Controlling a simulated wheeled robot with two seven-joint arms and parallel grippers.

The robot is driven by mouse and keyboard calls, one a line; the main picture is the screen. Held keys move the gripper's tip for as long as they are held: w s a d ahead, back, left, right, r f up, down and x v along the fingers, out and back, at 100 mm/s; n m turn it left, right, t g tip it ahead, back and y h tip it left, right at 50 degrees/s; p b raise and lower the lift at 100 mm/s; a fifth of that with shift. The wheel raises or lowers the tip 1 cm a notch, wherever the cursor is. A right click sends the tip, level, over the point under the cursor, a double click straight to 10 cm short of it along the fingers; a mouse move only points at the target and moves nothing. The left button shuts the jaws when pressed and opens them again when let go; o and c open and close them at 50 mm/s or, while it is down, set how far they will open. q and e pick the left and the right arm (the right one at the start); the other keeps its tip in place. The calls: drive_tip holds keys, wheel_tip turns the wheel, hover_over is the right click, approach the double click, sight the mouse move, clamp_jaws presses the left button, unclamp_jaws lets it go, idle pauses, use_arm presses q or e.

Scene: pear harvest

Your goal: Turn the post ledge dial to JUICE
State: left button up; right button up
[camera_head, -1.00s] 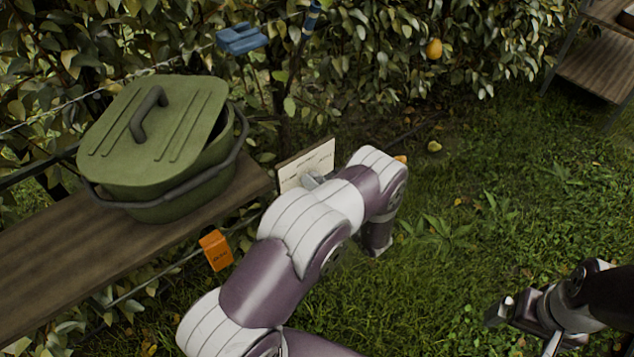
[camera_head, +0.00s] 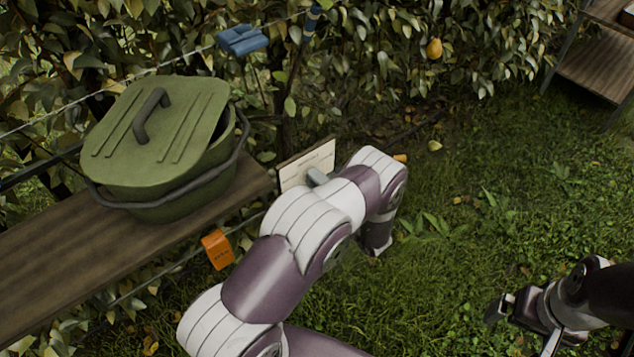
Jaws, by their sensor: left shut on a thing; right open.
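The dial board (camera_head: 300,170), a pale panel with dark lines of lettering too small to read, stands at the right end of the wooden ledge (camera_head: 60,245). A grey knob-like piece (camera_head: 316,177) shows at its lower right, beside my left wrist. My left arm reaches up from the bottom and covers the rest of the dial. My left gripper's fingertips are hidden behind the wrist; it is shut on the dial. Which word the dial points to cannot be read. My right gripper (camera_head: 500,308) is open and empty at lower right, over the grass.
A green lidded pot (camera_head: 165,150), its lid askew, stands on the ledge. An orange tag (camera_head: 217,249) hangs below its front edge, and a blue clip-like object (camera_head: 242,40) is on the wire above. A pear (camera_head: 434,48) hangs in the hedge. Wooden shelves (camera_head: 598,70) stand at upper right.

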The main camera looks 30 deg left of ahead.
use_arm(q)
drive_tip(key=m, duration=0.5)
drive_tip(key=shift+m, duration=0.4)
idle(0.3)
drive_tip(key=o, duration=1)
drive_tip(key=v, duration=1.2)
drive_tip(key=shift+s+d, duration=0.2)
drive_tip(key=shift+d, duration=0.15)
